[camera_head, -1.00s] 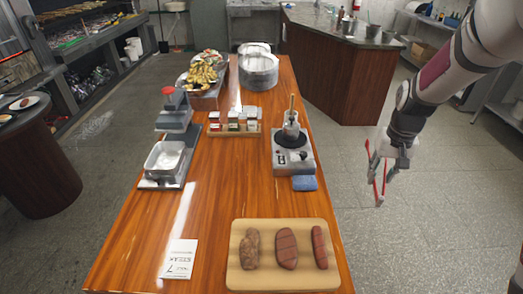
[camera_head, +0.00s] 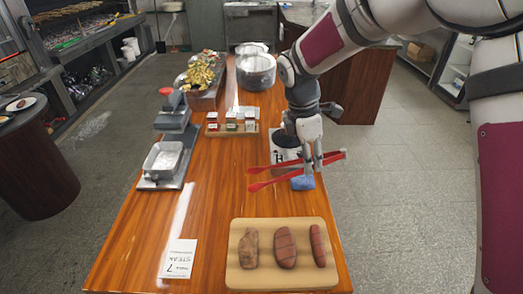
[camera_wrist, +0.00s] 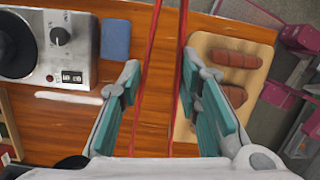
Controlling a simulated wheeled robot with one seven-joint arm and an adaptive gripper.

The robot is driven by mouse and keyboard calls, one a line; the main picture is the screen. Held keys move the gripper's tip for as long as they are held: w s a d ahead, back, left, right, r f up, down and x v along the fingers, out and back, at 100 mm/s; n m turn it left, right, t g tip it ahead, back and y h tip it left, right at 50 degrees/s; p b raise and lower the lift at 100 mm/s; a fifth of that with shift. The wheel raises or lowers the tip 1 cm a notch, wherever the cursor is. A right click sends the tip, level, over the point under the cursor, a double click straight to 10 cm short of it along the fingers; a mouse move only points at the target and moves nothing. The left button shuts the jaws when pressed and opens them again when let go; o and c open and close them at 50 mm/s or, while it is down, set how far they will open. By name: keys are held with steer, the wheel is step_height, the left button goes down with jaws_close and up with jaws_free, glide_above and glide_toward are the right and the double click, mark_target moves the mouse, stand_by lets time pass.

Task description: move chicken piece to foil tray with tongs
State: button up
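My gripper (camera_head: 313,172) is closed around red tongs (camera_head: 268,168) and holds them roughly level above the table, over the blue cloth. In the wrist view, both red arms of the tongs (camera_wrist: 180,60) run between my teal fingers (camera_wrist: 162,100), spread apart. The tan-brown piece, seemingly the chicken (camera_head: 249,248), lies leftmost on a wooden board (camera_head: 236,275); I cannot pick it out in the wrist view. The tongs are behind the board, apart from it. A silvery rectangular tray, seemingly the foil tray (camera_head: 150,165), sits on a scale at the table's left, with pale contents or glare inside.
A steak (camera_head: 285,248) and a sausage (camera_head: 318,245) share the board. A burner (camera_wrist: 52,60) and blue cloth (camera_wrist: 116,40) lie under my gripper. A spice rack (camera_head: 232,131), pot (camera_head: 256,72) and food tray stand behind. The table's left front is clear except for a card (camera_head: 179,258).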

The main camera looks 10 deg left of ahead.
steer(key=s+a+r+n+t+y, duration=0.1)
steer(key=s+a+r+n+t, duration=0.1)
steer(key=a+n, duration=0.3)
steer(key=s+a+r+n+t+y, duration=0.1)
steer(key=s+a+r+n+t, duration=0.1)
steer(key=a+n, duration=0.4)
steer(key=s+n, duration=0.1)
steer(key=n, duration=0.1)
steer(key=shift+s+r+n, duration=0.25)
steer(key=shift+n, duration=0.15)
steer(key=shift+f, duration=0.1)
step_height(320, 180, down, 10)
steer(key=b, duration=0.6)
